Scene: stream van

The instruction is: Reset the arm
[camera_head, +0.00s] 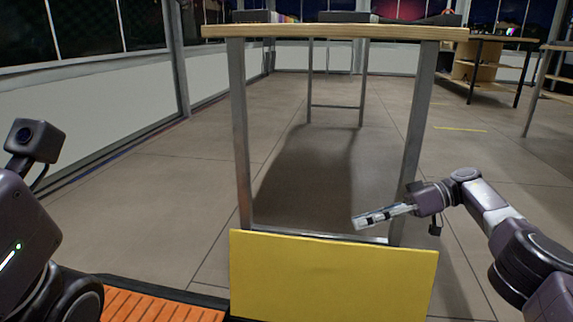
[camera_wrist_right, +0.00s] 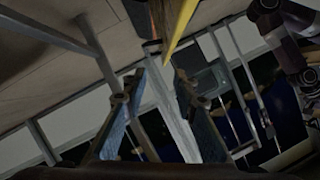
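My right arm comes in from the right in the head view. Its gripper (camera_head: 368,219) points left in front of the table frame, above the yellow panel. In the right wrist view the two fingers of this gripper (camera_wrist_right: 160,80) stand apart with nothing between them, so it is open and empty. Part of my left arm (camera_head: 25,225) shows at the left edge of the head view, with a small camera on it. The fingers of my left gripper are not visible.
A tall wooden-topped table (camera_head: 335,32) with grey metal legs stands ahead. A yellow panel (camera_head: 333,277) is at its near lower side, close below my right gripper. An orange slatted surface (camera_head: 160,306) lies lower left. Open floor (camera_head: 480,165) extends right and behind. Shelves (camera_head: 470,70) stand far right.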

